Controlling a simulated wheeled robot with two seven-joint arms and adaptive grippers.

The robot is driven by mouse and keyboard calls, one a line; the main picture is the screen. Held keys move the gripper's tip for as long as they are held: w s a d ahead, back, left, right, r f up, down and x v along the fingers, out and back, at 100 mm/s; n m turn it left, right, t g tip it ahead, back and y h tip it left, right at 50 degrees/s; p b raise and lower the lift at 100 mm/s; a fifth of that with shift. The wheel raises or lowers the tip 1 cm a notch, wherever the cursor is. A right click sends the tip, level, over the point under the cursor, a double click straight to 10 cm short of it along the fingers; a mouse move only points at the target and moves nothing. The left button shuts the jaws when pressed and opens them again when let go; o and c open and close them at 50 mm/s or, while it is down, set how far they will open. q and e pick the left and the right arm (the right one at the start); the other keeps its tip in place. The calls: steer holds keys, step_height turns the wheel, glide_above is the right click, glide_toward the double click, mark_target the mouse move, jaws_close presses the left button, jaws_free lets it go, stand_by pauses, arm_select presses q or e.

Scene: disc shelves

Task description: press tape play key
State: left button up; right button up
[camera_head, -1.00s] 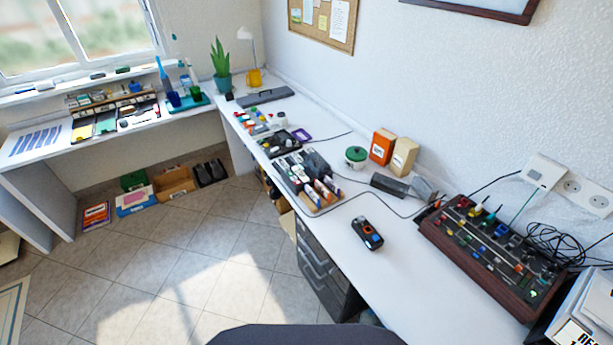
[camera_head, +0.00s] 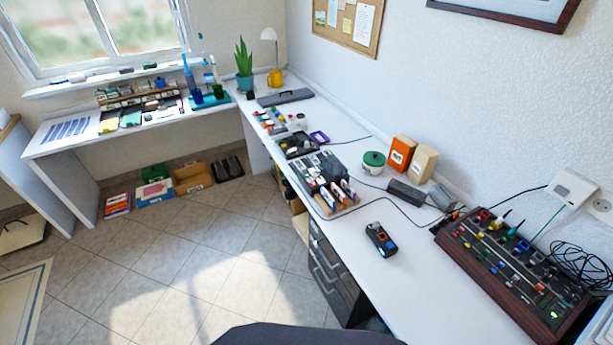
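I cannot make out a tape player or its play key for certain. A small black device (camera_head: 380,239) with an orange and a blue patch lies on the right-hand desk (camera_head: 425,285). A wood-sided black console (camera_head: 514,266) with rows of coloured knobs and sliders stands at the desk's right end. A grey-black box (camera_head: 406,194) lies further back near the wall. The markings on these are too small to read. Neither of my grippers is in view.
A tray of marker-like items (camera_head: 329,184), a green-lidded pot (camera_head: 374,163) and an orange box (camera_head: 400,154) stand on the desk. Black cables (camera_head: 580,268) tangle beside the console. A drawer unit (camera_head: 335,275) stands under the desk. The tiled floor (camera_head: 210,265) is largely clear.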

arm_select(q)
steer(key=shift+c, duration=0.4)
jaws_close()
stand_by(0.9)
